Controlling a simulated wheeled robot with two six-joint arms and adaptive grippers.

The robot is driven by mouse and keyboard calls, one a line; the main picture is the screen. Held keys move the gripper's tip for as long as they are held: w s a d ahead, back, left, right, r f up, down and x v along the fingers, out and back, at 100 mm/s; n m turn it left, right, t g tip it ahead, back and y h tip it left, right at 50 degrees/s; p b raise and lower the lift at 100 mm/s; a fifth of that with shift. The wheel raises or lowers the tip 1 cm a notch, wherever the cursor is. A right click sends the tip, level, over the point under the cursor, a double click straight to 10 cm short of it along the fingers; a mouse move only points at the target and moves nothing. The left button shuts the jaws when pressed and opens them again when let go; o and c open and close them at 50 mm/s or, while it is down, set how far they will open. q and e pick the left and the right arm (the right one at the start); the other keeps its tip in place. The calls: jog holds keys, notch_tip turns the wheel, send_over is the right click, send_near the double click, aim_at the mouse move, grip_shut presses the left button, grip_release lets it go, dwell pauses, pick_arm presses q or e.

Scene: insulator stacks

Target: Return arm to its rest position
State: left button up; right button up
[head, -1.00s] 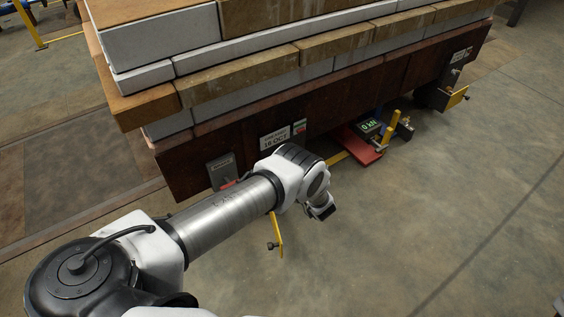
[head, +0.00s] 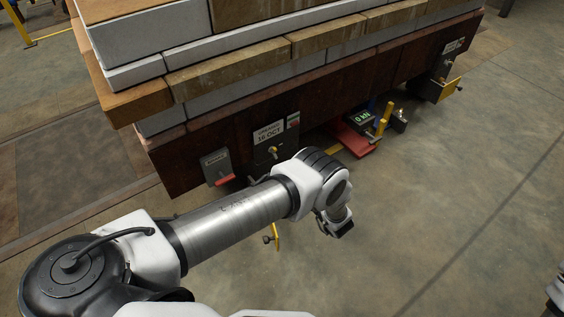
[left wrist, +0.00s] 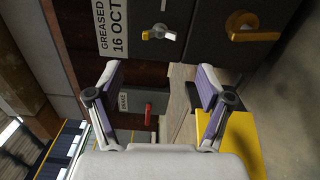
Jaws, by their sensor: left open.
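My left arm (head: 230,215) reaches in from the left of the head view, in front of the stack's dark lower beam. Its wrist bends down over the floor, and my left gripper (head: 340,224) is small and its fingers are hard to make out there. In the left wrist view my left gripper (left wrist: 158,82) is open, with two separate fingers and nothing between them. Behind the fingers are a small brass fitting (left wrist: 158,33) and a red handle (left wrist: 148,114). My right gripper is not in view.
The layered stack (head: 230,60) fills the upper part. Its beam carries a grey box with a red lever (head: 218,168) and a label plate (head: 269,132). A red jack with a green display (head: 358,138) sits below. Open floor (head: 450,210) lies to the right.

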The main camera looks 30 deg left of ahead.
pick_arm(q)
jog(key=shift+v, duration=1.25)
